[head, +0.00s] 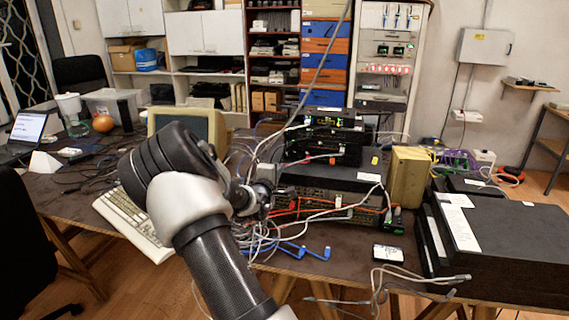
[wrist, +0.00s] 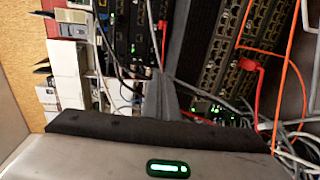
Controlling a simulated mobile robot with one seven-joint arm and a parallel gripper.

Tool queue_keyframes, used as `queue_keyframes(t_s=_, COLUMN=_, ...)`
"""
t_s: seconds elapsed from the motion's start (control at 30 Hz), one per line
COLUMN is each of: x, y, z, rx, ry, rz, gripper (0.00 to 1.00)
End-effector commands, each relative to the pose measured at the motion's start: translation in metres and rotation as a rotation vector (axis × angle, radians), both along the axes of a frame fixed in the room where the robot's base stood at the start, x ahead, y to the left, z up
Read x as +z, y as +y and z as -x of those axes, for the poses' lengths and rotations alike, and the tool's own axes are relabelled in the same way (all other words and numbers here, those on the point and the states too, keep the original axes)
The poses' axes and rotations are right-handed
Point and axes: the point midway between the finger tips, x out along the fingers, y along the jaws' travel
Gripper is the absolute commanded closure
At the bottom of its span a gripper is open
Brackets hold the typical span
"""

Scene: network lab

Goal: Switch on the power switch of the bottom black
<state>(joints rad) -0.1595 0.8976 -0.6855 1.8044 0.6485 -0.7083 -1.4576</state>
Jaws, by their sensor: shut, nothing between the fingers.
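A stack of black network devices stands on the table in the head view. Its bottom black unit (head: 312,200) has rows of ports on the front and cables plugged in. Smaller black units (head: 335,137) with green lights sit higher up. I cannot make out a power switch. My gripper (head: 266,198) is at the left front of the bottom unit, partly hidden by my arm. In the wrist view my gripper (wrist: 160,88) is shut and empty, pointing at the equipment, which appears turned sideways. Port rows (wrist: 228,58) lie right of the fingers. I cannot tell whether the fingers touch anything.
Orange and red cables (wrist: 255,75) and grey cables hang near the fingers. Blue cables (head: 300,250) lie at the table's front. A beige box (head: 408,178) stands right of the stack, with black units (head: 500,245) beyond. A keyboard (head: 130,222) and monitor (head: 188,122) are left.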

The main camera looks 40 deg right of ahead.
Motion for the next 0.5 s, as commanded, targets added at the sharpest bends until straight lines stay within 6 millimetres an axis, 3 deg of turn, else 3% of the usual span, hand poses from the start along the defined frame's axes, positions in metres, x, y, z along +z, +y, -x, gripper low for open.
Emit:
queue_keyframes(t_s=0.23, x=-0.008, y=-0.042, z=-0.034, rx=-0.002, ry=-0.002, rz=0.001, gripper=1.0)
queue_keyframes(t_s=0.5, x=-0.011, y=-0.066, z=-0.056, rx=0.0, ry=0.0, rz=0.0, gripper=1.0)
